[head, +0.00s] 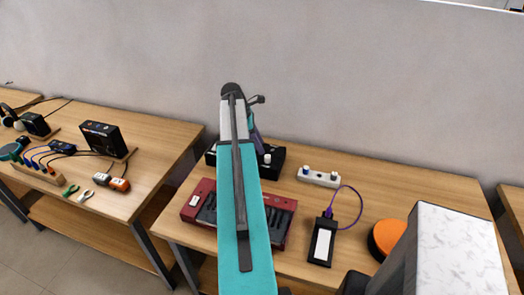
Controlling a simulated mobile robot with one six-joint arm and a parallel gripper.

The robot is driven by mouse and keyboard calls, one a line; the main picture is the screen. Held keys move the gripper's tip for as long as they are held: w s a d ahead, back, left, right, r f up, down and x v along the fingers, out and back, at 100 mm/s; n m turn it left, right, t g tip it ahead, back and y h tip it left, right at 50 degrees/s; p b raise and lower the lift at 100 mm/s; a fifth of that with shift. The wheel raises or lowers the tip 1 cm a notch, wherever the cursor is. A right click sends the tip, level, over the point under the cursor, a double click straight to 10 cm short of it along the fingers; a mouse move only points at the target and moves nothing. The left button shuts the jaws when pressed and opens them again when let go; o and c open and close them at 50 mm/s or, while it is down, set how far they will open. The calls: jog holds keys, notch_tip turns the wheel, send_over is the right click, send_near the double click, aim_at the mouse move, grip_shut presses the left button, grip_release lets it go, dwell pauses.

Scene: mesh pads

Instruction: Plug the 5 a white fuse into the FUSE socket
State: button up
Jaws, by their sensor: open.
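My teal and grey arm reaches away from me over the middle of the right table, and its far end is near the back edge. My gripper's fingers do not show; the arm hides what lies behind and below it. A black box (277,161) stands partly behind the arm, with a small white piece on it. A white block (318,177) to its right carries a dark piece and a white piece on top. I cannot tell which white piece is the 5 A fuse. No FUSE label is readable, so I cannot pick out the socket.
A red device with black slots (202,202) lies under the arm. A black unit with a white face (322,243) and purple cable, and an orange disc (388,238), lie to the right. The left table (150,190) holds cables and dark boxes. A wall stands behind.

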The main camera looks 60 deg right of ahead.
jog(key=b+v, duration=0.1)
jog(key=v, duration=0.5)
jog(key=shift+w+r+b, duration=0.2)
jog(key=shift+r+b, duration=0.1)
jog(key=shift+a, duration=0.1)
dwell(0.7)
